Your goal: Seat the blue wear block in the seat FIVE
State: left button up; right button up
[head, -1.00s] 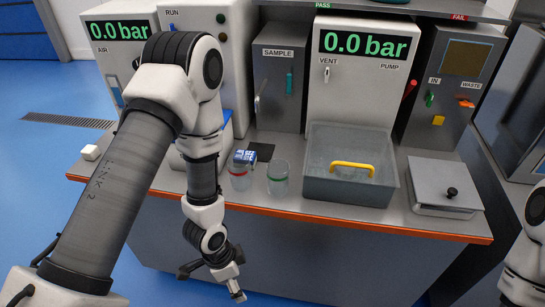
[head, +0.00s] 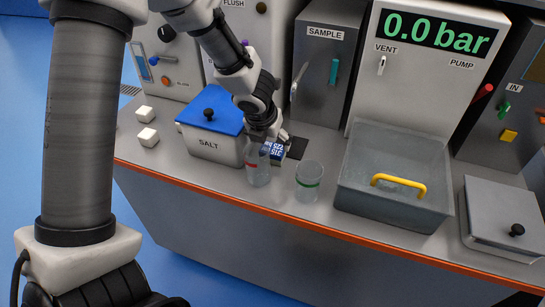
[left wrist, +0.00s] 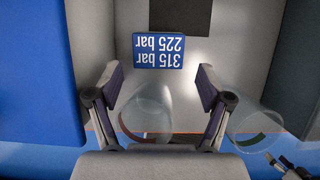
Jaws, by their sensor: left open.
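No blue wear block and no seat marked FIVE can be made out in these frames. The glass with a red band (left wrist: 148,112) shows between the fingers in the wrist view.
A blue-lidded salt tub (head: 212,150) stands left of the gripper. A green-banded glass (head: 308,183) and a grey tub with yellow handle (head: 385,213) stand to the right. A dark square (head: 298,147) lies behind.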

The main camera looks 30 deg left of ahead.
aim_at(273, 148)
pick_arm(q)
jog(key=b+x, duration=0.1)
jog(key=x, duration=0.4)
jog(key=shift+a+b, duration=0.15)
jog(key=shift+b, duration=0.25)
jog(key=shift+w+f, duration=0.2)
jog(key=shift+f, duration=0.15)
jog(key=c, duration=1)
jog(key=shift+r, duration=0.1)
